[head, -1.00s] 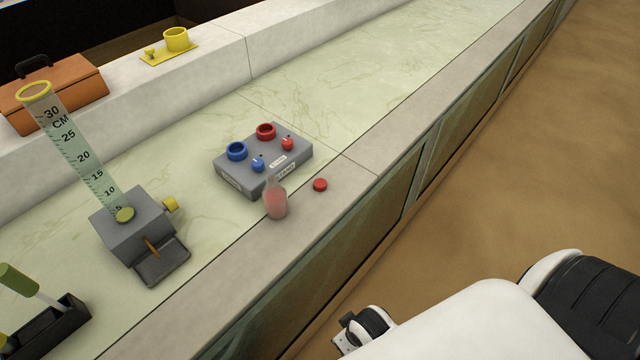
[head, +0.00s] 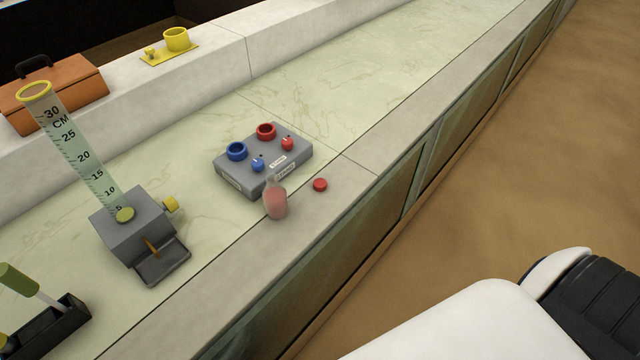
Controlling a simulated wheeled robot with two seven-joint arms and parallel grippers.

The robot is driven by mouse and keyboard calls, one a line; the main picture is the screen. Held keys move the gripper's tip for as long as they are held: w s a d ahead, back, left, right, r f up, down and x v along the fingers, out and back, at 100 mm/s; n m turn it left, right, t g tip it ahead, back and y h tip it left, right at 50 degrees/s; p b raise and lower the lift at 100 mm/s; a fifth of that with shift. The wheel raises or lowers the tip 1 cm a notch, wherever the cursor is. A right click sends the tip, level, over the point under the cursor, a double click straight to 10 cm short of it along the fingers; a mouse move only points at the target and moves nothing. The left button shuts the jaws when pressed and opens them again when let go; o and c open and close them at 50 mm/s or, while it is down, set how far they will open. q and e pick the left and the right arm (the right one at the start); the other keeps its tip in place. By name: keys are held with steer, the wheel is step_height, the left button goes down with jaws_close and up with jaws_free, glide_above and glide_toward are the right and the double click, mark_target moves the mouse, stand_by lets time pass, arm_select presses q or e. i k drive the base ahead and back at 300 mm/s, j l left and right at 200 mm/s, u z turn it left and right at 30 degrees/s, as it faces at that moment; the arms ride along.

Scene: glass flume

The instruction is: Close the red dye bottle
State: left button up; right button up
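The red dye bottle (head: 276,203) is a small clear bottle with pinkish-red contents and a narrow neck. It stands upright on the stone ledge (head: 245,262), with no cap on its neck. A red cap (head: 320,185) lies on the ledge to the right of the bottle, apart from it. Neither of my grippers shows in the head view now; only white and black parts of my own body show at the lower right.
A grey stand (head: 240,183) with blue and red rings and knobs is close behind the bottle. A measuring cylinder (head: 80,155) on a grey block (head: 135,225) stands left. A black holder (head: 50,325) is lower left. The ledge right of the cap is clear.

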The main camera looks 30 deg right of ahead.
mark_target(274, 193)
steer(key=l+u, duration=0.1)
steer(key=u, duration=0.3)
steer(key=l+u, duration=0.1)
steer(key=u, duration=0.3)
steer(key=k+l+u, duration=0.2)
steer(key=l, duration=0.2)
steer(key=l+u, duration=0.2)
steer(key=l, duration=0.15)
steer(key=k+l+u, duration=0.2)
steer(key=l, duration=0.15)
steer(key=l+u, duration=0.15)
steer(key=l, duration=0.2)
steer(key=k+l+u, duration=0.2)
steer(key=k+l, duration=0.25)
steer(key=l, duration=0.15)
steer(key=k+l, duration=0.2)
steer(key=l, duration=0.25)
steer(key=k+l, duration=0.25)
steer(key=l, duration=0.15)
